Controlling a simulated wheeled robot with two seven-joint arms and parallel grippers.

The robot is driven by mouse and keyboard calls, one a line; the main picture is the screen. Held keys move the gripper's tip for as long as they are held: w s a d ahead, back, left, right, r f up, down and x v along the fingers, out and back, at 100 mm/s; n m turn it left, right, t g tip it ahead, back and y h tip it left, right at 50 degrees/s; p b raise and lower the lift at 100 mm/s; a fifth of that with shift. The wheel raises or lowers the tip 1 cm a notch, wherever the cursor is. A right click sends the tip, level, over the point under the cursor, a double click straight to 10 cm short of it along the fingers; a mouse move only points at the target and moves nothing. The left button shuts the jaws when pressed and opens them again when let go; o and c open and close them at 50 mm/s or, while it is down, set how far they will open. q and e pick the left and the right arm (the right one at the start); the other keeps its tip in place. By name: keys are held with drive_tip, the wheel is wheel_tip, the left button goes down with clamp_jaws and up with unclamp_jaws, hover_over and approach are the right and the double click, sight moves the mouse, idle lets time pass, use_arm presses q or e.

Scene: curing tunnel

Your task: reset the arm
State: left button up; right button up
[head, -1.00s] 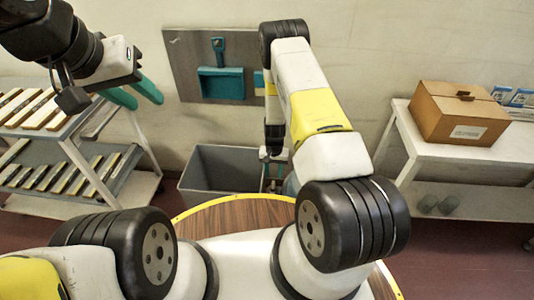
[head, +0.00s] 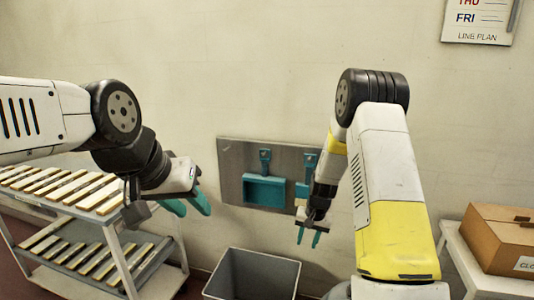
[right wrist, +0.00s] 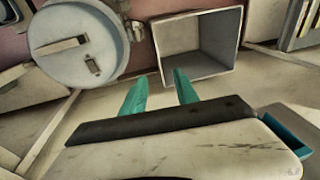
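My left gripper (head: 187,203) hangs in front of the wall at the left. Its two teal fingers are apart, with nothing visible between them. My right gripper (head: 308,237) points down in front of the wall board, above and to the right of the grey bin. Its two teal fingers are apart and empty. In the right wrist view the right gripper (right wrist: 160,88) also shows open, with the bin beyond its fingertips. My right arm is bent, with its elbow high at the right of the head view.
A grey, empty-looking bin (head: 252,275) stands on the floor; it also shows in the right wrist view (right wrist: 200,45). A rack (head: 120,257) with several bars is at left. A board (head: 230,160) holds a teal dustpan (head: 264,190). A carton (head: 497,240) sits on a white table (head: 459,262) at right.

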drive_tip(key=s+r+n+t+y, duration=0.1)
drive_tip(key=s+r, duration=0.4)
drive_tip(key=r, duration=0.8)
drive_tip(key=s+r+n+t, duration=0.1)
drive_tip(key=s+r, duration=0.5)
drive_tip(key=r, duration=0.6)
drive_tip(key=s+r+t, duration=0.1)
drive_tip(key=s+r, duration=0.3)
drive_tip(key=s, duration=0.4)
drive_tip(key=s+r+n+t, duration=0.1)
drive_tip(key=s+r, duration=0.3)
drive_tip(key=s, duration=0.4)
drive_tip(key=shift+s+r+t, duration=0.3)
drive_tip(key=shift+s, duration=0.1)
drive_tip(key=shift+d, duration=0.1)
